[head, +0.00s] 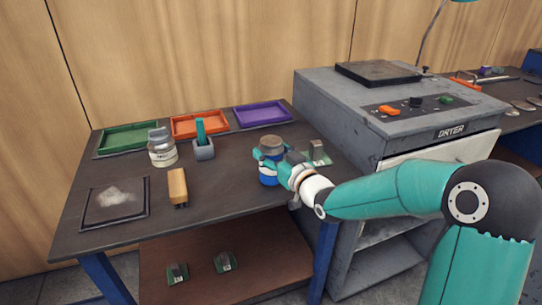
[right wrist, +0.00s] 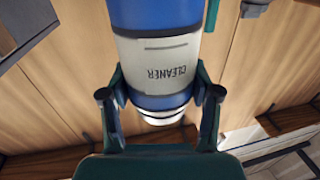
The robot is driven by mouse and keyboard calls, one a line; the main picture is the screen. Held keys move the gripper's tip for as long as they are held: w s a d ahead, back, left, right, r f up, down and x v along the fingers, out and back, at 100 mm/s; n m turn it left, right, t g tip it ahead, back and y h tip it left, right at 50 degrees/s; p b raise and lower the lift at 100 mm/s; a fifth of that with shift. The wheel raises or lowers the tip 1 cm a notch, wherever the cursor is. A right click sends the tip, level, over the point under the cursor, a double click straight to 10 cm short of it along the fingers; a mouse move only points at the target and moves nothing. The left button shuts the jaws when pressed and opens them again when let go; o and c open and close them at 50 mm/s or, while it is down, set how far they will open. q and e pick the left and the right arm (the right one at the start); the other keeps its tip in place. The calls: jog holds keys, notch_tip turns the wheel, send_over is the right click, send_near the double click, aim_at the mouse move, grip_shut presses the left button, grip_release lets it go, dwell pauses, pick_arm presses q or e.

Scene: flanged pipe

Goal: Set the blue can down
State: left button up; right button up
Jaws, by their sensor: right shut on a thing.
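The blue can (head: 268,176) has a brown-grey top and stands upright at the right part of the dark table, by its front edge. My right gripper (head: 270,157) is shut around its side, reaching in from the right. I cannot tell whether the can's base touches the table. In the right wrist view the can (right wrist: 158,60) shows a white band with upside-down "CLEANER" lettering between blue bands. The gripper's two fingers (right wrist: 160,95) are on either side of it. My left gripper is not in view.
Near the can is a small green board with a grey block (head: 317,151). Further left are a teal-handled tool in a grey holder (head: 204,149), a glass jar (head: 161,150), a brush (head: 178,186) and a dark mat (head: 115,204). Colored trays (head: 200,124) line the back. A dryer (head: 400,105) stands right.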

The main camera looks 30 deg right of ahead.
jog(key=shift+f, duration=0.25)
jog(key=shift+f, duration=0.1)
jog(key=o, duration=1.5)
jog(key=shift+c, duration=0.2)
jog(key=s+b, duration=0.1)
jog(key=s, duration=1.1)
jog(key=shift+a, duration=0.25)
